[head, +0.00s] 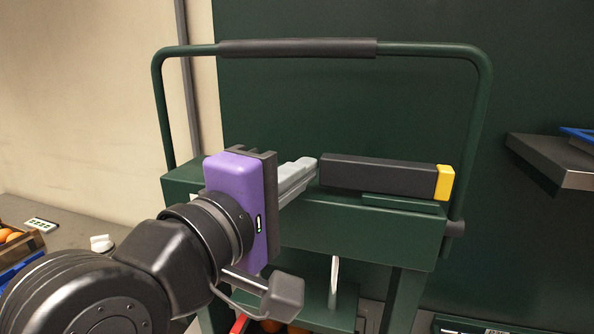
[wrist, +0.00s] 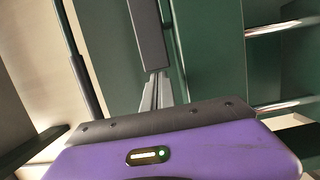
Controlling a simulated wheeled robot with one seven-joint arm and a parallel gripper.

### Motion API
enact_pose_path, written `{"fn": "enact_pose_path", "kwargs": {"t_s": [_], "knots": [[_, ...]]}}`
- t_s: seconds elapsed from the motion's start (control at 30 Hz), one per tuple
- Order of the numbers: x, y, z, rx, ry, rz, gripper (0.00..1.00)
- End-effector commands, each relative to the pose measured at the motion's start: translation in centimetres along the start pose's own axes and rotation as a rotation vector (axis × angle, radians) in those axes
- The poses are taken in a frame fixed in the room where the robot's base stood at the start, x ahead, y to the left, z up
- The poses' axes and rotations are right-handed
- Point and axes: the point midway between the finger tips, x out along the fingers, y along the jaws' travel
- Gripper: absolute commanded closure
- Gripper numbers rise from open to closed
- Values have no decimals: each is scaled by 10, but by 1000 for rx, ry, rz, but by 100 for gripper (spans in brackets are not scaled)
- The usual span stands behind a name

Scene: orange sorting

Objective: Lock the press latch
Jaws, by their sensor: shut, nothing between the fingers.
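The press (head: 300,226) is a dark green metal frame with a tall bar handle (head: 300,48) that has a black grip. The latch (head: 385,175) is a black bar with a yellow end, lying along the top of the green crossbeam and pointing right. My gripper (head: 314,164) reaches in from the left with its grey fingers shut and empty. The fingertips are at the latch's left end; I cannot tell whether they touch it. The wrist view shows the shut fingers (wrist: 157,76) just below the black latch bar (wrist: 148,38).
A dark shelf (head: 555,162) with a blue item juts out at the right. A counter at the left holds a crate (head: 22,246) of oranges and a small white object (head: 102,243). Several oranges show under the press. The handle arches over the latch.

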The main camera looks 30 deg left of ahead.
Motion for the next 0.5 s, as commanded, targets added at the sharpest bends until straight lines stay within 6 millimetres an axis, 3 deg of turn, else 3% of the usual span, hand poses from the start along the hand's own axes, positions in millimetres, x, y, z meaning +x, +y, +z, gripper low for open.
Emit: {"fn": "enact_pose_path", "kwargs": {"t_s": [0.5], "knots": [[14, 2, 53, -1, -5, 0, 100]]}}
